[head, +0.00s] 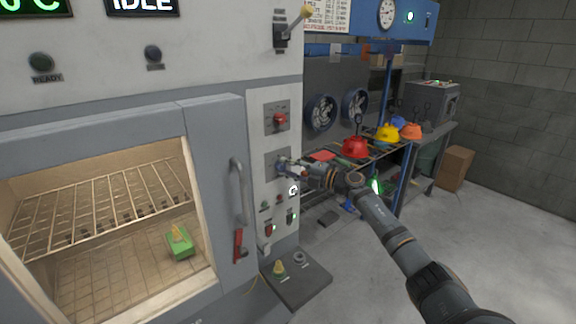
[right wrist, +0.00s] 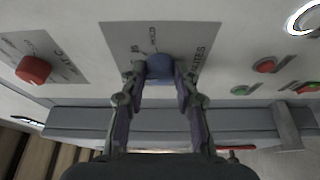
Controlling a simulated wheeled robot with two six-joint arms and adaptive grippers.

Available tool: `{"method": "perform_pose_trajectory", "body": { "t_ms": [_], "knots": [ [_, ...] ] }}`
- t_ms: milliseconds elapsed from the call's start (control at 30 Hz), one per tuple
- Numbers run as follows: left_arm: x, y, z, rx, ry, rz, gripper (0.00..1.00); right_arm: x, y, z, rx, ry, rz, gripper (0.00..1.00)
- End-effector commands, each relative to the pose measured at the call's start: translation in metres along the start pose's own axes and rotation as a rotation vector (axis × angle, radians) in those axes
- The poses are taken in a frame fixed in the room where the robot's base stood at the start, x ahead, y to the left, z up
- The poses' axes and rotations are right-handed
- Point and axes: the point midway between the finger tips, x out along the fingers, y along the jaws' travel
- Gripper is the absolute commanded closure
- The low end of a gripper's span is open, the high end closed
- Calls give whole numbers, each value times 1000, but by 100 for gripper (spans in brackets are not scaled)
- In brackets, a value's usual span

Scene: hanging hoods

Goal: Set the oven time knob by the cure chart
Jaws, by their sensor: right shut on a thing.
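The blue time knob (right wrist: 160,66) sits on a grey plate lettered with what reads as MINUTES. My right gripper (right wrist: 160,76) has one finger on each side of the knob and is shut on it. In the head view my right gripper (head: 291,170) reaches the oven's side panel and mostly hides the knob. The cure chart (head: 328,15) is a pale sheet at the top, cut by the frame edge, its text too small to read. My left gripper is not in view.
A red knob (head: 279,119) is above the time knob. The oven door handle (head: 238,190) is close on the left. Small buttons and switches (head: 291,216) are below. Helmets (head: 355,147) stand behind.

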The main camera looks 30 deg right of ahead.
Motion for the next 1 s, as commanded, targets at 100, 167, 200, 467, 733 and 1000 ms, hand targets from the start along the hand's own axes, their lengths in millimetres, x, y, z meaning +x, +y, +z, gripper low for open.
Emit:
{"method": "perform_pose_trajectory", "body": {
  "t_ms": [100,167,200,467,733,1000],
  "knots": [
    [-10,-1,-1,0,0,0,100,0,4,0,-101,1,-43,100],
    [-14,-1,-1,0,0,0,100,0,5,0,-150,0,-63,100],
    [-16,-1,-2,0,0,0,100,0,5,0,-182,0,-77,100],
    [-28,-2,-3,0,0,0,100,0,6,-1,-356,1,-149,100],
    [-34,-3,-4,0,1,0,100,0,5,-2,-465,1,-194,100],
    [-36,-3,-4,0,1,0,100,1,5,-2,-502,1,-210,100]
  ]
}}
